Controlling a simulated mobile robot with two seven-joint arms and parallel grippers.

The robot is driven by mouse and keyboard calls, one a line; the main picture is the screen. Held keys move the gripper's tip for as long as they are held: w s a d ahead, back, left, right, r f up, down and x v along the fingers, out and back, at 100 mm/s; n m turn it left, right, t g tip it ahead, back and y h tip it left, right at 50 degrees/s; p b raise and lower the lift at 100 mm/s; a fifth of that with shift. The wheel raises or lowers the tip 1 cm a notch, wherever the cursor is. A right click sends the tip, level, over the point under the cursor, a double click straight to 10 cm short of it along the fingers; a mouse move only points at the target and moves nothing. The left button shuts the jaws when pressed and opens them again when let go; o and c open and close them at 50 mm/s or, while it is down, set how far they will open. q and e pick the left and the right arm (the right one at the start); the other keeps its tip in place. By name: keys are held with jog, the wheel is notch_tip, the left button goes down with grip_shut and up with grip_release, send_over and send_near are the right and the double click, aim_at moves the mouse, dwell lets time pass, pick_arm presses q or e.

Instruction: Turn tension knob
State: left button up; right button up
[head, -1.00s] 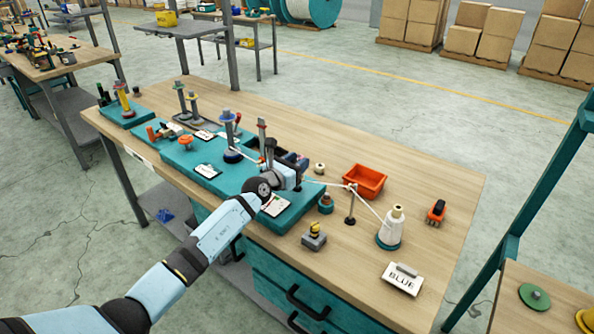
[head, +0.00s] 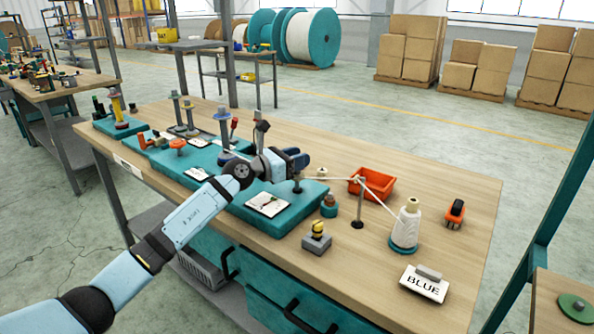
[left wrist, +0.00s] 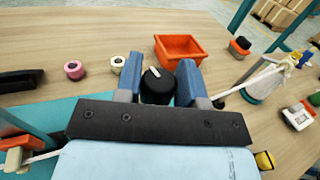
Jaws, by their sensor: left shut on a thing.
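The black tension knob (left wrist: 157,88) with a white pointer mark shows in the left wrist view between the two blue fingertips of my left gripper (left wrist: 158,78). The gripper is shut on it. In the head view my left gripper (head: 297,160) is over the right part of the teal machine base (head: 290,213), and its body hides the knob there. White rope (head: 335,179) runs from near the gripper past a dark guide post (head: 358,210) to a white spool (head: 409,223). My right gripper is not in view.
An orange bin (head: 375,187) stands behind the rope. A grey block with a yellow top (head: 317,238), a "BLUE" sign (head: 424,284) and a black-and-orange item (head: 455,213) are on the wooden table (head: 370,280). Several posts rise from the base's left part. The far table surface is mostly clear.

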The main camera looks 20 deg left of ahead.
pick_arm(q)
jog(key=shift+a+r, duration=0.1)
jog(key=shift+r, duration=0.05)
jog(key=o, duration=0.9)
jog(key=v, duration=1.4)
